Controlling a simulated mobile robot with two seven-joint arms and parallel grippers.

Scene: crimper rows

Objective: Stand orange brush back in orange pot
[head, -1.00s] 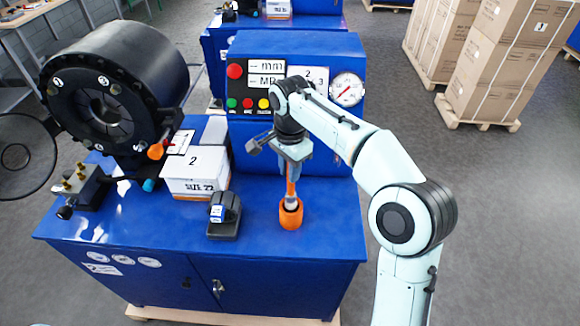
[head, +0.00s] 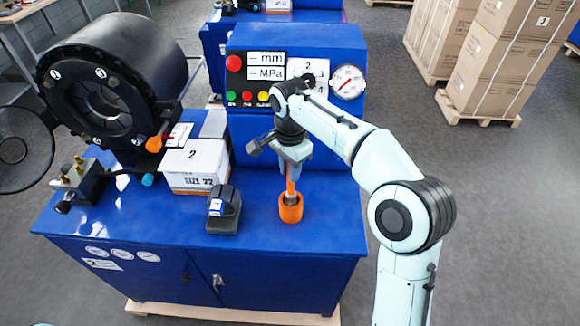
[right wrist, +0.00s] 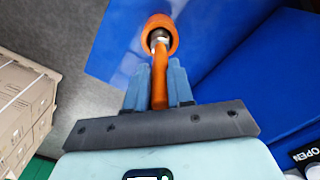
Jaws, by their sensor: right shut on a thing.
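The orange pot (head: 291,208) stands on the blue bench top, right of the middle. My right gripper (head: 291,168) is above it, pointing down, shut on the orange brush (head: 291,187). The brush is upright, with its lower end at the pot's mouth and partly inside. In the right wrist view the orange brush handle (right wrist: 159,88) lies between the two blue-grey fingers, and its metal collar is at the opening of the orange pot (right wrist: 159,32). The bristles are hidden in the pot. My left gripper is not in view.
A black device (head: 224,210) stands left of the pot, with a white box (head: 195,163) behind it. The blue control cabinet (head: 262,140) rises behind the gripper. A large black crimper head (head: 112,85) is at left. The bench top right of the pot is clear.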

